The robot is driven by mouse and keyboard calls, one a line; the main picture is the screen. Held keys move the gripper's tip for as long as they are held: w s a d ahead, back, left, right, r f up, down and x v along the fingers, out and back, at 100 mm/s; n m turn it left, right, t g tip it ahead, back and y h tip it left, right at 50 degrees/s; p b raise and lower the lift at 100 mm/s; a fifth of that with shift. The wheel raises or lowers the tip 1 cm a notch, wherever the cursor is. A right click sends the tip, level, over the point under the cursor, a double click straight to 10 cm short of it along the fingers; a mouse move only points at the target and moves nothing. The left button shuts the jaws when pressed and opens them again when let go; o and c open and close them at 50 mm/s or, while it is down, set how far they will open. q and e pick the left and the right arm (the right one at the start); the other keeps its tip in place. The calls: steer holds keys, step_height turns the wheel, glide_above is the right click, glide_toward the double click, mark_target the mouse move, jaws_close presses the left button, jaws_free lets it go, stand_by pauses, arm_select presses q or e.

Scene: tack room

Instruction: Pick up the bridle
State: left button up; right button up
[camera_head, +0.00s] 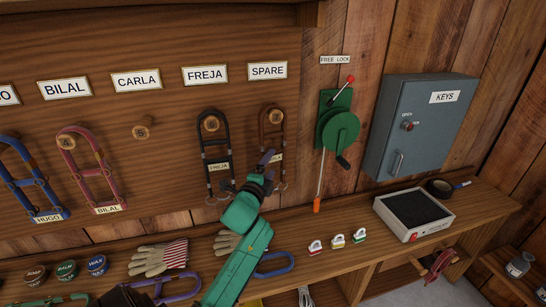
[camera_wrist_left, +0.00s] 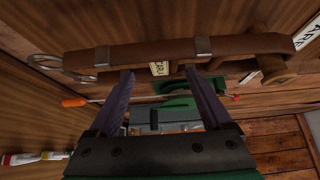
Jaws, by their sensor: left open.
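Several bridles hang on pegs along the wooden board in the head view. The brown bridle (camera_head: 273,128) hangs under the SPARE label, and a black one (camera_head: 214,155) hangs under FREJA. My left gripper (camera_head: 271,167) is open in front of the brown bridle's lower part, partly hiding it. In the left wrist view, the brown bridle's strap (camera_wrist_left: 150,53) with metal fittings crosses just beyond the open left fingertips (camera_wrist_left: 163,85). I cannot tell whether they touch it. My right gripper is not in view.
A pink bridle (camera_head: 85,165) and a blue one (camera_head: 22,175) hang at left. The peg under CARLA (camera_head: 140,131) is bare. A green crank winch (camera_head: 338,130) and grey key cabinet (camera_head: 420,125) are to the right.

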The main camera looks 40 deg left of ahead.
mark_target(273, 158)
arm_select(q)
steer(key=p+x, duration=0.2)
steer(key=x, duration=0.3)
steer(key=shift+s+a+r, duration=0.1)
steer(key=shift+a+r, duration=0.05)
steer(key=shift+r, duration=0.05)
steer(key=shift+s, duration=0.1)
jaws_close()
stand_by(0.8)
steer(key=shift+r, duration=0.15)
